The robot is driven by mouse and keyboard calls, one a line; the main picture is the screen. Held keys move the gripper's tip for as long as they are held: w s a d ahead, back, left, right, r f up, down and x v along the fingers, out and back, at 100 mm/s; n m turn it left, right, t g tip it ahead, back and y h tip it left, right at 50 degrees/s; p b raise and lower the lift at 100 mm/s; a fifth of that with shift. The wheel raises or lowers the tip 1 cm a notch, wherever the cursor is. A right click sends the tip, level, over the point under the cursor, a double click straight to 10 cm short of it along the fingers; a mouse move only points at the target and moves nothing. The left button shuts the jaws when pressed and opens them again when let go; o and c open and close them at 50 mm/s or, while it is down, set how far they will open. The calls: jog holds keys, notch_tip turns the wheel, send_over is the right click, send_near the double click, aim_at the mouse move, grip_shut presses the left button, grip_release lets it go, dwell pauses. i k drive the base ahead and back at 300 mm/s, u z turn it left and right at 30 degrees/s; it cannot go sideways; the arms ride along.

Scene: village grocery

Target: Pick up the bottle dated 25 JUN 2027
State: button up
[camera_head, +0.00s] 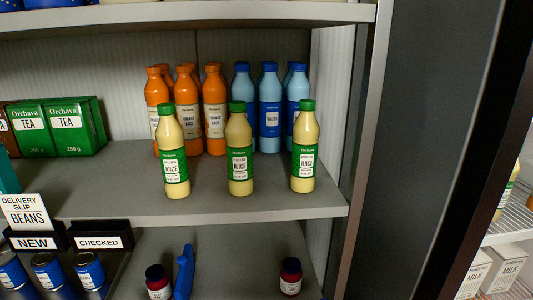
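Three pale yellow juice bottles with green caps and green-and-white labels stand upright in a front row on the middle shelf: a left bottle (173,150), a middle bottle (239,148) and a right bottle (304,147). They stand apart from each other. Small print shows low on their labels, but it is too small to read, so I cannot tell which bears 25 JUN 2027. My gripper is not in view.
Orange bottles (215,110) and blue bottles (270,109) stand close behind. The middle shelf (225,205) is bare along its front. Green tea boxes (66,128) stand left. A shelf side panel bounds the right.

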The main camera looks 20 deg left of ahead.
aim_at(238, 131)
jog(key=z, duration=0.15)
jog(key=k, duration=1.3)
jog(key=u, duration=1.6)
jog(key=i, duration=1.1)
